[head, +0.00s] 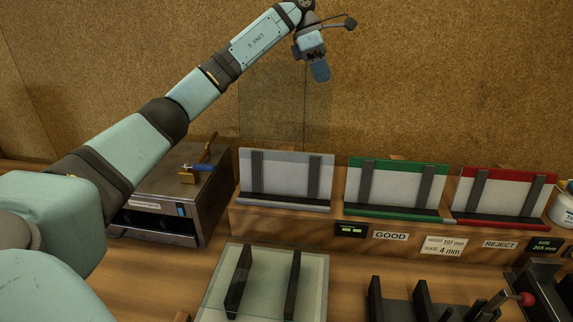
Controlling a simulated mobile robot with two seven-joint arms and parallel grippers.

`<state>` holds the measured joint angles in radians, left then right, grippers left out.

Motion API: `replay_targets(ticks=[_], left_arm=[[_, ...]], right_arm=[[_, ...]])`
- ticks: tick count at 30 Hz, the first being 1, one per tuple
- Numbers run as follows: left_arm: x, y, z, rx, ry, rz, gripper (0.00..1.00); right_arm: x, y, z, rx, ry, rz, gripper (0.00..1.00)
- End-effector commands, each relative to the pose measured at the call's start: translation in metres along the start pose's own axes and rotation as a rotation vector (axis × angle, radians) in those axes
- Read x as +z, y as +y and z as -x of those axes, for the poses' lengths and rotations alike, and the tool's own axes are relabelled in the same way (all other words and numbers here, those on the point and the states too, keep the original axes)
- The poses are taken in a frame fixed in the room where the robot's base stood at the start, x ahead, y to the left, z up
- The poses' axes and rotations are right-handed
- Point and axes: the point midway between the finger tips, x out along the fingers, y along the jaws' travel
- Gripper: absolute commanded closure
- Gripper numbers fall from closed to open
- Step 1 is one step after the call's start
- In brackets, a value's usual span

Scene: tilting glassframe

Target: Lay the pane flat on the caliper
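A clear, faintly tinted pane (272,108) stands upright above the back of the bench, in front of the cork wall. My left gripper (320,72) is at its upper right part and appears shut on it. The fingertips are small, and their exact grip is hard to see. The fixture at the lower right, with black upright rails (421,298) and a red-knobbed lever (525,299), looks like the caliper; the frame's bottom edge cuts it off. My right gripper is not in view.
Grey (285,178), green (397,186) and red (503,193) racks stand along a wooden ledge; the GOOD and REJECT labels are below. A metal box (170,200) stands left. A pale glassy plate with two black bars (312,290) lies at front centre. A white tub (564,208) is far right.

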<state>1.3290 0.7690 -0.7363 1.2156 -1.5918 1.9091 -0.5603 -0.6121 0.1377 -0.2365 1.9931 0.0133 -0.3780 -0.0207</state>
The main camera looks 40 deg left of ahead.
Motion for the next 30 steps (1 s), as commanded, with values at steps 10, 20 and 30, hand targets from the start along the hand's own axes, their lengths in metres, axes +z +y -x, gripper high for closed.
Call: replay_targets(ticks=[10, 20, 30], left_arm=[[-0.001, 0.001, 0.002, 0.004, -0.002, 0.008, 1.0], [-0.025, 0.012, -0.055, 0.0, 0.002, 0.01, 1.0], [-0.054, 0.026, -0.126, 0.001, -0.001, 0.009, 1.0]], right_arm=[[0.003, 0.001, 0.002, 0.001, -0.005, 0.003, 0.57], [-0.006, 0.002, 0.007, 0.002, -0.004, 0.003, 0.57], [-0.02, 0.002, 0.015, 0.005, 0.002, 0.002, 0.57]])
